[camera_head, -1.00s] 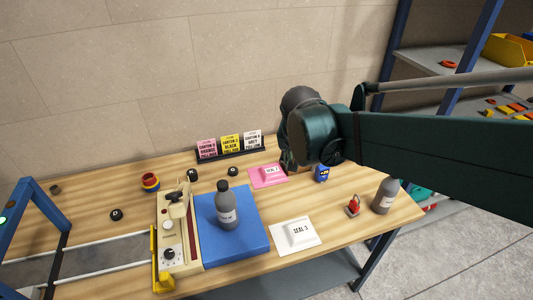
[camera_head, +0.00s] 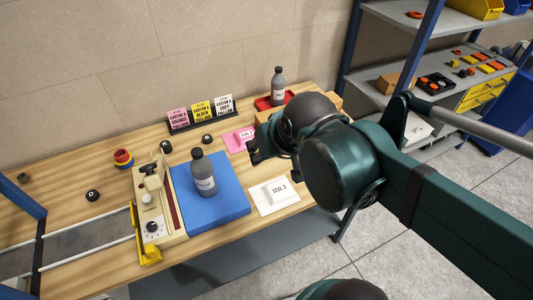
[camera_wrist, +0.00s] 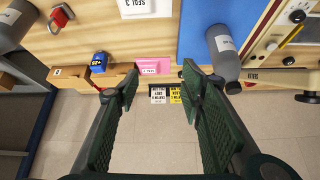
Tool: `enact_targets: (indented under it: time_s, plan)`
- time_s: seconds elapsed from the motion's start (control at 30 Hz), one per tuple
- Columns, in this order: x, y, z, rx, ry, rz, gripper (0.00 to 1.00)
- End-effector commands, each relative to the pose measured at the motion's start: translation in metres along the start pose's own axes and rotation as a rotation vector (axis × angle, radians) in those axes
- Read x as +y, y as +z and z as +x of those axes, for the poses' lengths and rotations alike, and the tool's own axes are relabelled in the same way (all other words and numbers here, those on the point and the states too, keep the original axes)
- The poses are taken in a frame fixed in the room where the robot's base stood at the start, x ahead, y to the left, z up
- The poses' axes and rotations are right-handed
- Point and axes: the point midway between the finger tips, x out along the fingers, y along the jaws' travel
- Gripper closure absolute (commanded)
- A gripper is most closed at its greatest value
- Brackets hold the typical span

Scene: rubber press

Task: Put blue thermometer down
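The blue thermometer (camera_wrist: 99,62) is a small blue block with a pale display. In the wrist view it stands on the wooden table by cardboard boxes, to the left of my gripper and apart from it. In the head view my arm hides it. My gripper (camera_wrist: 159,75) is open, with two green ribbed fingers spread and nothing between them. In the head view the gripper (camera_head: 254,151) shows only partly, above the table's right part near the pink card.
A grey bottle (camera_head: 203,174) stands on the blue mat (camera_head: 229,207). The white SEAL 3 block (camera_head: 280,192), pink card (camera_head: 236,141) and label stand (camera_head: 190,125) are nearby. In the wrist view, a red padlock (camera_wrist: 60,17) and another bottle (camera_wrist: 12,27) are at upper left.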

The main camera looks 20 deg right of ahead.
Motion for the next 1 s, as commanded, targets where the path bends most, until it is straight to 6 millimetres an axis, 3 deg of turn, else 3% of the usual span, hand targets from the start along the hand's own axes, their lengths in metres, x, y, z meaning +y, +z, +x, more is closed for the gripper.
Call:
enact_targets:
  time_s: [0.2, 0.67, 1.0]
  plan:
    - [-0.006, 0.01, -0.005, 0.022, -0.021, -0.05, 0.61]
    - [-0.007, 0.011, -0.005, 0.026, -0.024, -0.057, 0.61]
    - [-0.007, 0.028, 0.02, 0.026, -0.024, -0.057, 0.61]
